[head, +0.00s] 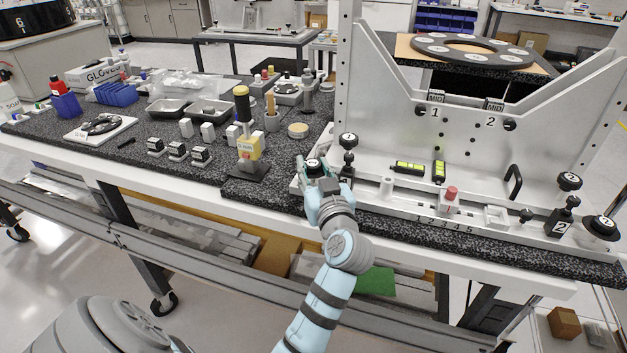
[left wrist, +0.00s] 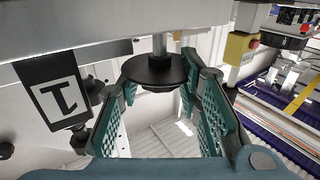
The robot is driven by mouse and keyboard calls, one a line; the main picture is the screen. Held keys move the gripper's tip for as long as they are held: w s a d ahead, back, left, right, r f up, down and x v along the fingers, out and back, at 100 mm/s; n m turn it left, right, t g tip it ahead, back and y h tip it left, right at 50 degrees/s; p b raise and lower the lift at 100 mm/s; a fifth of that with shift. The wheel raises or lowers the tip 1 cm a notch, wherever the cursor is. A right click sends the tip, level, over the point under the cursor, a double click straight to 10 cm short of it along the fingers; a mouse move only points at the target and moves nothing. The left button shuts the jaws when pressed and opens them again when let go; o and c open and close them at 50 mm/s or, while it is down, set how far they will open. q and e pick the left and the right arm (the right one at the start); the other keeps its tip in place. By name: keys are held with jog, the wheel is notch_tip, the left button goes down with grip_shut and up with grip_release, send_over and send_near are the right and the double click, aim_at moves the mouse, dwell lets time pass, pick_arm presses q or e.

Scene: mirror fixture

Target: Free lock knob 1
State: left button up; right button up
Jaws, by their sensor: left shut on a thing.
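My left gripper (head: 316,174) is at the front left end of the mirror fixture (head: 470,150), shut on a round black knob (head: 313,164). In the left wrist view the green fingers stand on both sides of this knob (left wrist: 155,72), which sits on a metal shaft. A black block marked 1 (left wrist: 52,92) is beside it. A second black knob (head: 348,140) stands upright just right of the gripper, on a post. The far right end carries a black block marked 2 (head: 560,222) with two black knobs, one above it (head: 569,181) and one beside it (head: 603,228). My right gripper is not in view.
A yellow and grey stand (head: 247,140) is close on the left. Small blocks, black trays (head: 210,111) and a blue rack (head: 117,94) are farther left. Green-yellow levels (head: 409,168) and a red-topped slider (head: 450,195) are on the fixture base.

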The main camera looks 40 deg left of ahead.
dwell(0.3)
pick_arm(q)
jog(key=o, duration=1)
jog(key=shift+o, duration=0.7)
jog(key=shift+a+n, duration=0.1)
jog(key=shift+n, duration=0.2)
